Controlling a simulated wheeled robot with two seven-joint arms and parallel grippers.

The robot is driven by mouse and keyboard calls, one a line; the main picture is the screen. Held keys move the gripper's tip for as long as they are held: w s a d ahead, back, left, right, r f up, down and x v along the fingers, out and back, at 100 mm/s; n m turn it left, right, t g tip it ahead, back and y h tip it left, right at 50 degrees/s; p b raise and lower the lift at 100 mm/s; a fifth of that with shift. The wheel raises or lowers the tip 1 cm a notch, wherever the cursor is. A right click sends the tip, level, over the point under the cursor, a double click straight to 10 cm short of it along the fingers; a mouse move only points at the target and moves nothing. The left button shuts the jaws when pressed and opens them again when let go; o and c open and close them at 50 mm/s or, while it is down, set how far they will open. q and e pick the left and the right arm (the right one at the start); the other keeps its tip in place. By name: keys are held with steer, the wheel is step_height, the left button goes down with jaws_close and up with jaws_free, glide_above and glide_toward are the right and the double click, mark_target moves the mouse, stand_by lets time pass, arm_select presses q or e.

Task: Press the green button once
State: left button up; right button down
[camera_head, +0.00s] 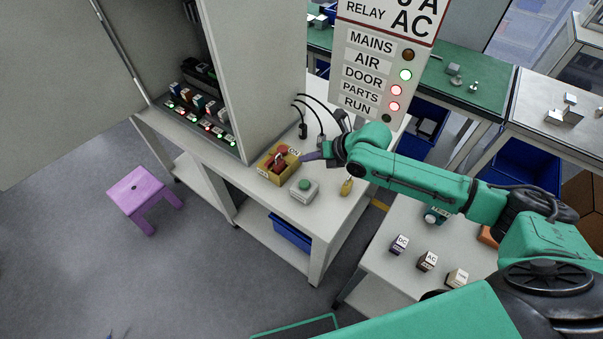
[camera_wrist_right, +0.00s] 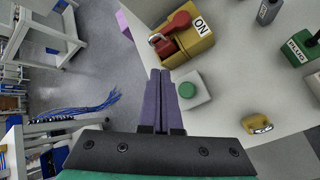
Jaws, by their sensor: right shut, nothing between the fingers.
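The green button (camera_head: 305,184) sits on a small light grey box on the bench top, in front of a yellow switch box. In the right wrist view the green button (camera_wrist_right: 187,90) shows just right of my fingertips. My right gripper (camera_head: 312,156) is shut and empty, behind the button and above the bench in the head view. In the right wrist view its purple fingers (camera_wrist_right: 160,75) lie together, beside the button box in the picture. I cannot tell their height above it. My left gripper is in neither view.
The yellow box with a red switch handle (camera_head: 278,162) and ON label stands close to the button. A brass padlock (camera_head: 347,187) lies to the right. A grey cabinet (camera_head: 262,70) rises behind. A lower table at right holds labelled blocks (camera_head: 427,261).

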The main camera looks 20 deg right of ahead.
mark_target(308, 185)
steer(key=f+b, duration=0.3)
steer(key=shift+s+f, duration=0.3)
step_height(308, 185, down, 4)
steer(key=b, duration=0.3)
steer(key=shift+f+b, duration=0.25)
steer(key=shift+b, duration=0.15)
steer(key=shift+f, duration=0.3)
arm_select(q)
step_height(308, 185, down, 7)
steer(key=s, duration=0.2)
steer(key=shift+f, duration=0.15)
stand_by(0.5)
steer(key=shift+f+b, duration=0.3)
steer(key=shift+b, duration=0.25)
arm_select(e)
steer(key=shift+f, duration=0.35)
